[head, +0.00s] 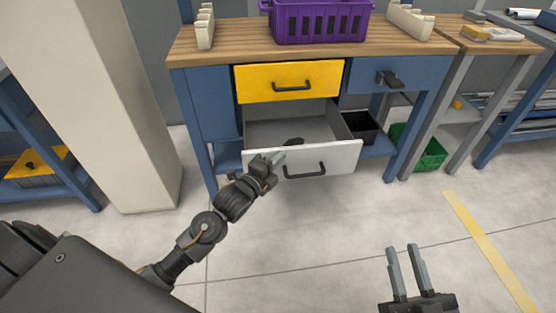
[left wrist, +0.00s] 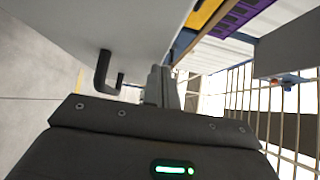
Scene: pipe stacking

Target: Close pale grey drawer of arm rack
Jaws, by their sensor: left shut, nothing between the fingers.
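The pale grey drawer (head: 325,158) is pulled out below a yellow drawer in a blue workbench with a wooden top. Its black handle (head: 305,171) is on the front face. The drawer front (left wrist: 125,30) and its handle (left wrist: 104,75) also show in the left wrist view. My left gripper (head: 277,156) is shut and empty at the left part of the drawer's front, close to its upper edge; I cannot tell whether it touches. It shows in the left wrist view (left wrist: 161,75) beside the drawer front. My right gripper (head: 405,262) is open and empty over the floor at the lower right.
The yellow drawer (head: 289,80) above is shut. A purple crate (head: 320,23) stands on the bench top. A black bin (head: 362,128) and a green crate (head: 418,147) sit low on the right. A beige pillar (head: 117,120) stands left. The floor in front is clear.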

